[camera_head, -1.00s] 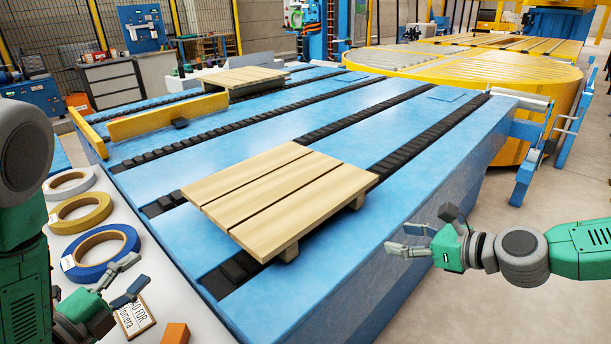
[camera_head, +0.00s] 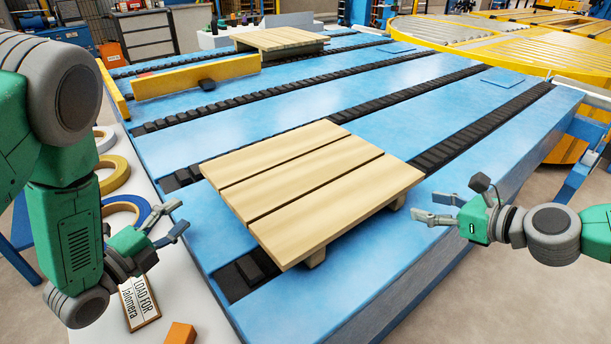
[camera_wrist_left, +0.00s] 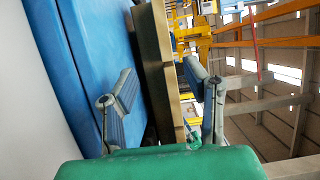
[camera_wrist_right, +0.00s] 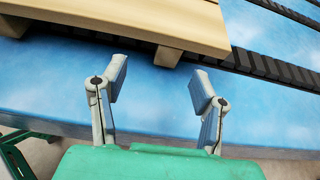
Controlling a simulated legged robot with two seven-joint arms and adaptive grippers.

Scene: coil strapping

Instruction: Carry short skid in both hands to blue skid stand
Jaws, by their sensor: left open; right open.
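A light wooden skid (camera_head: 312,185) of three planks lies flat on a large blue bed (camera_head: 235,125) with black chain tracks. My left gripper (camera_head: 172,224) is open and empty, left of the skid and apart from it. In the left wrist view the skid's edge (camera_wrist_left: 156,65) shows beyond and between the open fingers (camera_wrist_left: 165,105). My right gripper (camera_head: 428,207) is open and empty, just off the skid's right corner. In the right wrist view the skid (camera_wrist_right: 130,22) lies ahead, beyond the open fingers (camera_wrist_right: 157,90). I cannot tell which surface is the blue skid stand.
A second wooden skid (camera_head: 280,40) rests at the bed's far end, near a yellow bar (camera_head: 197,77). A white side table (camera_head: 190,285) at left holds tape rolls (camera_head: 114,176), a label sign (camera_head: 139,302) and an orange block (camera_head: 180,334). A yellow turntable (camera_head: 450,38) stands far right.

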